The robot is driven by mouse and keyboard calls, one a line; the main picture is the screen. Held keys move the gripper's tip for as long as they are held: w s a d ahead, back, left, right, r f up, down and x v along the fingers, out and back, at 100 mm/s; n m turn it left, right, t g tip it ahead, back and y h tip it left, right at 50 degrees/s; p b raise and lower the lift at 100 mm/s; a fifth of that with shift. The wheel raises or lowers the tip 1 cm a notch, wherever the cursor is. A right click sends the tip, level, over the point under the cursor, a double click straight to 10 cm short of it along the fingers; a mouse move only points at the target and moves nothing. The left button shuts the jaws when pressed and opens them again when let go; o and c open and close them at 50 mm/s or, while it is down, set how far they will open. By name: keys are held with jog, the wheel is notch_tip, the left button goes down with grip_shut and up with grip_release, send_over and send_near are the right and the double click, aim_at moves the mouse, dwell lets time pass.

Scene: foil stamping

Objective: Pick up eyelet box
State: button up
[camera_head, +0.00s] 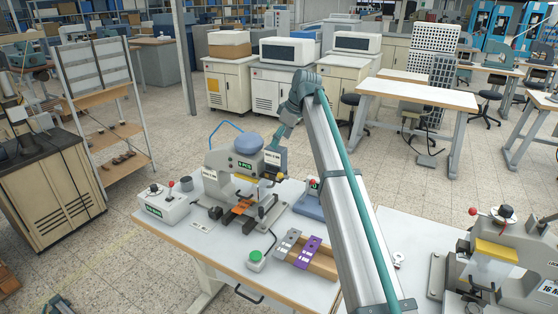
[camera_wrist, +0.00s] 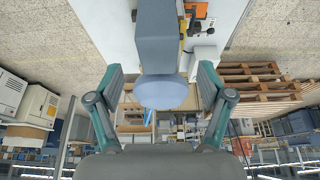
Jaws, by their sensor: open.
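No thing in view is marked plainly as the eyelet box, and I cannot tell which it is. A grey stamping machine (camera_head: 238,176) with a rounded blue-grey cap stands on the white table (camera_head: 206,240). My gripper (camera_head: 273,147) is above and behind the machine. In the wrist view my gripper (camera_wrist: 160,70) is open, its fingers apart on both sides of the machine's blue-grey body (camera_wrist: 158,35) and rounded cap (camera_wrist: 165,92). I see no contact, and nothing is held.
A white control box (camera_head: 163,206) stands left of the machine. A second machine (camera_head: 520,262) stands on the right table. Wooden pallets (camera_wrist: 250,82) show in the wrist view.

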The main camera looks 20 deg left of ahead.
aim_at(273, 151)
jog(key=shift+p+x, duration=1.65)
jog(key=shift+x, duration=2.75)
jog(key=shift+w, duration=0.15)
jog(key=c, duration=1.5)
jog(key=shift+r, duration=0.1)
jog(key=shift+w+r+b, duration=0.1)
jog(key=shift+r+b, duration=0.25)
jog(key=shift+r, duration=0.45)
jog(key=s+d+r+b, duration=0.1)
jog(key=s+r+b, duration=0.1)
jog(key=s+r, duration=0.1)
jog(key=s+d+r+b, duration=0.1)
jog(key=s+r, duration=0.3)
jog(key=s, duration=0.2)
jog(key=s+d+r+b, duration=0.1)
jog(key=s+r+b, duration=0.1)
jog(key=s+r, duration=0.2)
jog(key=shift+s+r+b, duration=0.15)
jog(key=shift+s+b, duration=0.15)
jog(key=shift+s, duration=0.15)
jog(key=shift+r, duration=0.15)
jog(key=shift+r+p, duration=1.05)
jog(key=shift+r, duration=0.3)
